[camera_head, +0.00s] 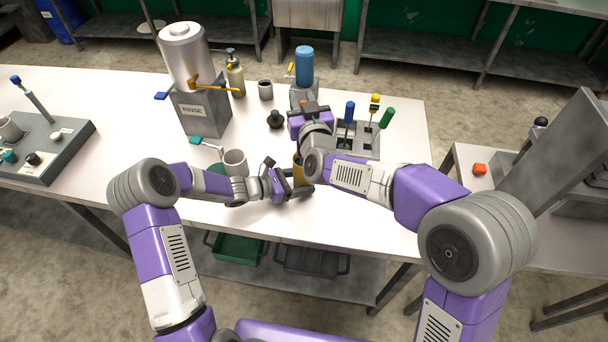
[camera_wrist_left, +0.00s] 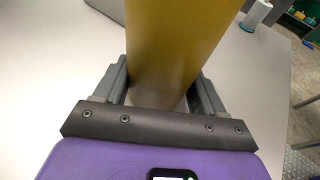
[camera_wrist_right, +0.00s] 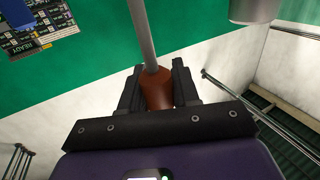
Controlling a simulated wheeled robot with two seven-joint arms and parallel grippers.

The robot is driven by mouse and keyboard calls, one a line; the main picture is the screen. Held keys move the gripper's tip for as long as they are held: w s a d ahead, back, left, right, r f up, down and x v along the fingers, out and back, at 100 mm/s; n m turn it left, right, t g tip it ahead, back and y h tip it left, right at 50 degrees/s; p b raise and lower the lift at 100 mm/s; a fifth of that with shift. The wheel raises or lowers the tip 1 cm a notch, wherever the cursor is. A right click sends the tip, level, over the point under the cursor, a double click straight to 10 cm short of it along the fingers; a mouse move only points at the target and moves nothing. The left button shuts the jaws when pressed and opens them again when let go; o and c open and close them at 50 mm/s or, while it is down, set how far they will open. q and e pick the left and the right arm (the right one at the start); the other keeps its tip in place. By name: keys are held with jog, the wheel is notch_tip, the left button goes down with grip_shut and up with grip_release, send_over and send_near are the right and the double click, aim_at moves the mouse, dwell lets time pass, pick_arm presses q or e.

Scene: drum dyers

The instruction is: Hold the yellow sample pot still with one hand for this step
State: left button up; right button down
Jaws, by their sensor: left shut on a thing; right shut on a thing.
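The yellow sample pot (camera_head: 298,173) stands near the front middle of the table, partly covered by my right arm. My left gripper (camera_head: 300,190) is shut around its sides. In the left wrist view the pot (camera_wrist_left: 172,50) shows as a smooth yellow wall between the two fingers. The pot's base is hidden in the head view.
A grey mug (camera_head: 235,163) stands just left of my left gripper. A grey rack (camera_head: 362,150) with blue, yellow and green-topped tools is at right. The front right tabletop is clear.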

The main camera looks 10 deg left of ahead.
dwell(0.3)
pick_arm(q)
jog(key=o, duration=1)
jog(key=v, duration=1.2)
jog(key=shift+r, duration=0.1)
